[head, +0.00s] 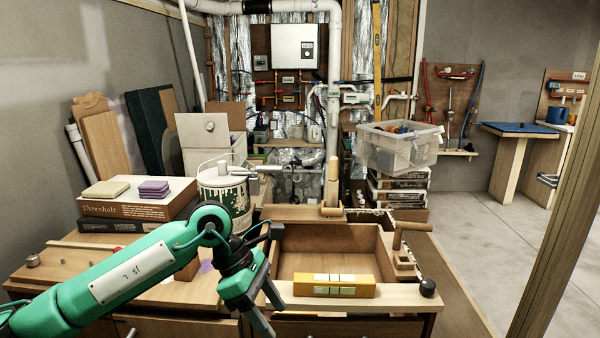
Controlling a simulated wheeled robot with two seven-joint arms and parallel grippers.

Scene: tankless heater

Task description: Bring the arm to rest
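My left arm (130,272) is green and comes in from the lower left, reaching over the workbench. Its dark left gripper (273,320) points down and to the right, in front of the bench near the left end of a yellow box (334,286). The fingers are spread apart with nothing visible between them. My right gripper is not in view.
An open wooden tray (325,238) is set in the bench (405,299) behind the yellow box. A paint-streaked bucket (222,192), stacked boxes (138,208) and a wooden clamp-like piece (402,250) surround it. Open floor (470,225) lies at the right.

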